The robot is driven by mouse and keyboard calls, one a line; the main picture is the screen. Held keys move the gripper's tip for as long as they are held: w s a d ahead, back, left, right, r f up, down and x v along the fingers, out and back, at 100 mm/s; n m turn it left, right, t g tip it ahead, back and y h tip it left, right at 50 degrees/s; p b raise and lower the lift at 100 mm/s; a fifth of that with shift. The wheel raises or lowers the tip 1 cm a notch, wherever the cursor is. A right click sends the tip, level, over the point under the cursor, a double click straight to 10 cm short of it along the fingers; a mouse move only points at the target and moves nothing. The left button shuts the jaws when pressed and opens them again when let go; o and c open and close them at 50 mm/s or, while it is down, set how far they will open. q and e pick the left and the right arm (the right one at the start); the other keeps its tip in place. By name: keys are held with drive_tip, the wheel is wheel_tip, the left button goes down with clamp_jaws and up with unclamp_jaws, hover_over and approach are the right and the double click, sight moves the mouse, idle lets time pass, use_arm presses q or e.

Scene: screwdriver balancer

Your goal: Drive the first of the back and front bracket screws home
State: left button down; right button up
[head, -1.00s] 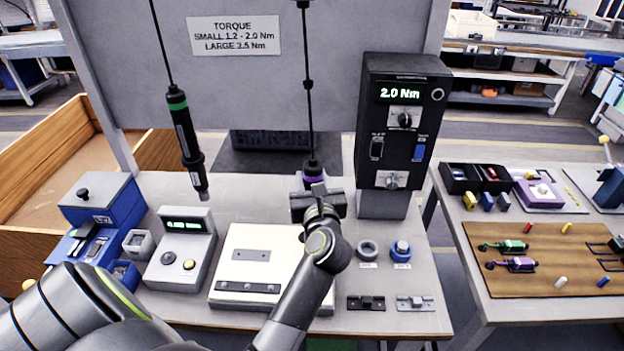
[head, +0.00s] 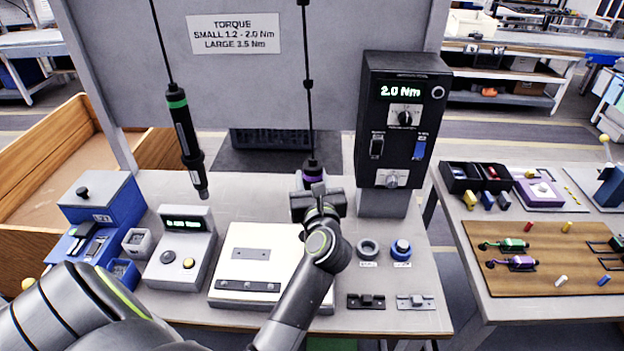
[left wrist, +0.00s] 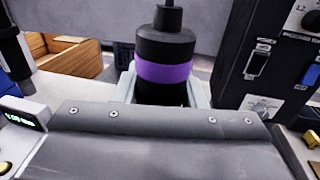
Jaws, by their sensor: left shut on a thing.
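My left gripper (head: 318,204) is shut on the purple-banded screwdriver (head: 312,168), which hangs upright on its cable. In the left wrist view, the driver's black body and purple band (left wrist: 165,74) stand between the fingers. The driver's tip is hidden behind the gripper. The white fixture block (head: 236,238) stands on the bench, left of and nearer than the gripper. A flat grey plate (head: 250,254) lies on its top and a dark strip (head: 248,286) with several round spots runs along its front. I cannot tell the screws' state. My right gripper is not in view.
A green-banded screwdriver (head: 187,140) hangs free at left. The torque controller (head: 400,130) reads 2.0 Nm, close right of the gripper. A grey display box (head: 182,246) stands left of the block.

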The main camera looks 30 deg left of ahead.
sight(312, 163)
use_arm(q)
drive_tip(key=shift+s+f+b, duration=0.1)
drive_tip(key=shift+f+b, duration=0.4)
drive_tip(key=shift+f, duration=0.3)
idle(0.8)
drive_tip(key=shift+r, duration=0.1)
drive_tip(key=shift+r+p, duration=0.7)
drive_tip(key=shift+p, duration=0.15)
drive_tip(key=shift+r+p, duration=2.15)
drive_tip(key=shift+r, duration=0.25)
